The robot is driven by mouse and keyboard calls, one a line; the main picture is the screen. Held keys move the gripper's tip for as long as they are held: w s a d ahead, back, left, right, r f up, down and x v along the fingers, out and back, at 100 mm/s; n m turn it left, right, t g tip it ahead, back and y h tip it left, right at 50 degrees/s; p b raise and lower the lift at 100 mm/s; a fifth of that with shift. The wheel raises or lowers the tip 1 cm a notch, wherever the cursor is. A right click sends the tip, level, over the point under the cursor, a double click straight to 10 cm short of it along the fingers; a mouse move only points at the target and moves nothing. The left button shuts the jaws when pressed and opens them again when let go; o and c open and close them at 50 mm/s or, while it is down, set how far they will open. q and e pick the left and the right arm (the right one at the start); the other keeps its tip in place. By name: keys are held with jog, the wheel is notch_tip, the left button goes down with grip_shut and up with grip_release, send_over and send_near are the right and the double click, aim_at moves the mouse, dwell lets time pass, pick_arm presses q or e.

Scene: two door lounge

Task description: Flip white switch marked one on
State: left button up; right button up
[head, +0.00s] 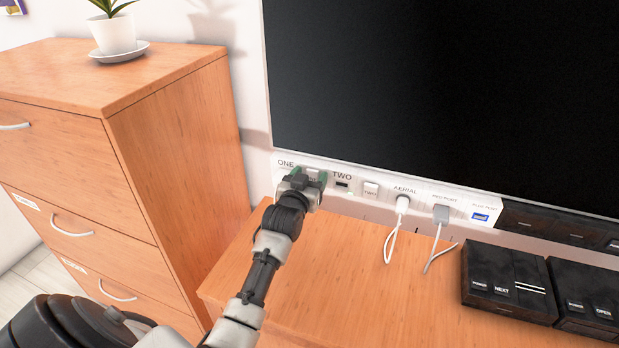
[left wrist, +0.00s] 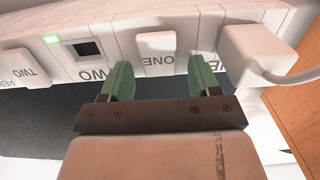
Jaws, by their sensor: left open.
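The white switch marked ONE (left wrist: 158,46) is on the white wall strip, upside down in the left wrist view. My left gripper (left wrist: 161,72) is open, with its green fingers on either side of the switch and their tips close to the strip. I cannot tell whether they touch it. In the head view my left gripper (head: 307,178) is at the left end of the strip and mostly hides this switch. The switch's on or off position is unclear. My right gripper is not in view.
A second white switch marked TWO (head: 371,190) is farther right, past a small black port (left wrist: 83,50) and a lit green light (left wrist: 52,39). A white plug (left wrist: 250,52) with a cable is beside switch ONE. A wooden cabinet (head: 180,170) stands left; black boxes (head: 508,283) lie right.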

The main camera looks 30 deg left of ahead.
pick_arm(q)
jog(key=shift+c, duration=0.4)
jog(key=c, duration=0.9)
jog(key=shift+o, duration=0.2)
jog(key=f+t+b, duration=0.1)
jog(key=t+b, duration=0.1)
jog(key=b, duration=0.2)
jog(key=shift+s+f, duration=0.1)
jog(key=shift+s, duration=0.05)
jog(key=shift+t+y+b, duration=0.3)
jog(key=shift+b, duration=0.35)
jog(key=shift+r, duration=0.25)
jog(key=o, duration=0.9)
jog(key=shift+o, duration=0.2)
